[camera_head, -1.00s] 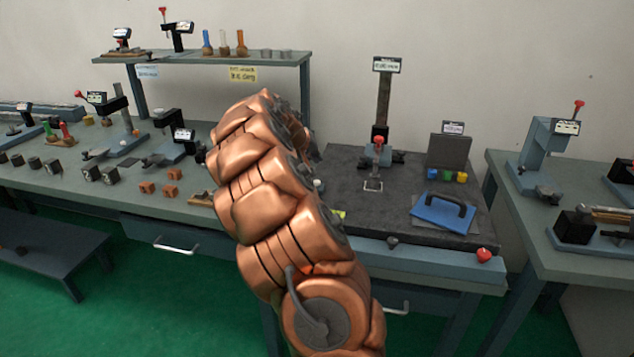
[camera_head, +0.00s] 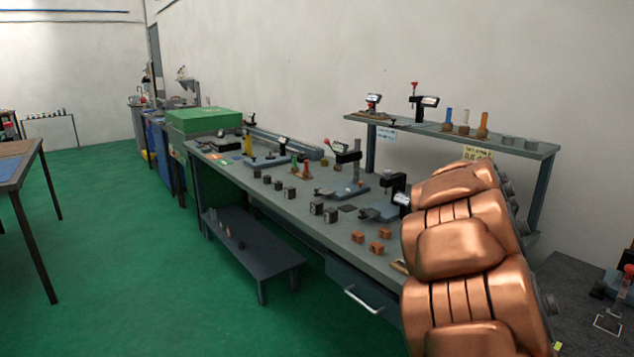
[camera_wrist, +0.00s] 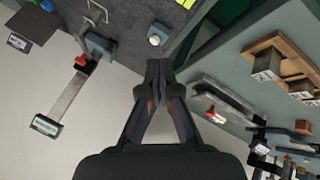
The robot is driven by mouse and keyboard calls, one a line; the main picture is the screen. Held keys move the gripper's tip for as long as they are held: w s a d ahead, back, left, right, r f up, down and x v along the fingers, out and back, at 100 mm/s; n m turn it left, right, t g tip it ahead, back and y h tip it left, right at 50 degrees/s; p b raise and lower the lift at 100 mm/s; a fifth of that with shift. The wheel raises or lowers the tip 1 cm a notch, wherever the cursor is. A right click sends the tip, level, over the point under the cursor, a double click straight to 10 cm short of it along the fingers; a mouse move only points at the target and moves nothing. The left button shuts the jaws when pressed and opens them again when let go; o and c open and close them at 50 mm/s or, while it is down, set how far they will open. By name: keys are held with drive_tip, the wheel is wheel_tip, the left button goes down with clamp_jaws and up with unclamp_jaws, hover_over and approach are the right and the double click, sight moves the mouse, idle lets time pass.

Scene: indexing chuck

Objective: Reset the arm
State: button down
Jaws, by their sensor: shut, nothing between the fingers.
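My copper-coloured arm stands at the right of the head view, in front of the bench; its end is not visible there. My gripper (camera_wrist: 160,72) shows in the wrist view with its dark fingers together and nothing between them. It is above the gap between the dark stone-like slab (camera_wrist: 135,22) and the grey-green bench top (camera_wrist: 232,62). A small round pale knob (camera_wrist: 154,40) lies just beyond the fingertips, apart from them.
The long bench (camera_head: 290,205) carries several small blocks and fixtures, with a raised shelf (camera_head: 540,148) at its back. A low bench (camera_head: 255,255) stands in front, and a table (camera_head: 18,170) at far left. Green floor (camera_head: 130,280) between them is clear.

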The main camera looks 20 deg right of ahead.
drive_tip(key=s+a+n+y+p, duration=0.1)
drive_tip(key=s+a, duration=0.2)
drive_tip(key=a, duration=0.6)
drive_tip(key=s+a+f+n+y, duration=0.1)
drive_tip(key=s+a+y, duration=0.15)
drive_tip(key=a, duration=0.55)
drive_tip(key=s+a+n+y+p, duration=0.1)
drive_tip(key=s+a, duration=0.2)
drive_tip(key=a, duration=0.6)
drive_tip(key=s+a+f+n+g+y+p, duration=0.1)
drive_tip(key=s+a+f+n+g+y, duration=0.1)
drive_tip(key=s+a, duration=1.3)
wheel_tip(320, 180, down, 2)
drive_tip(key=a+n+y, duration=0.1)
drive_tip(key=n, duration=0.2)
drive_tip(key=shift+s, duration=0.15)
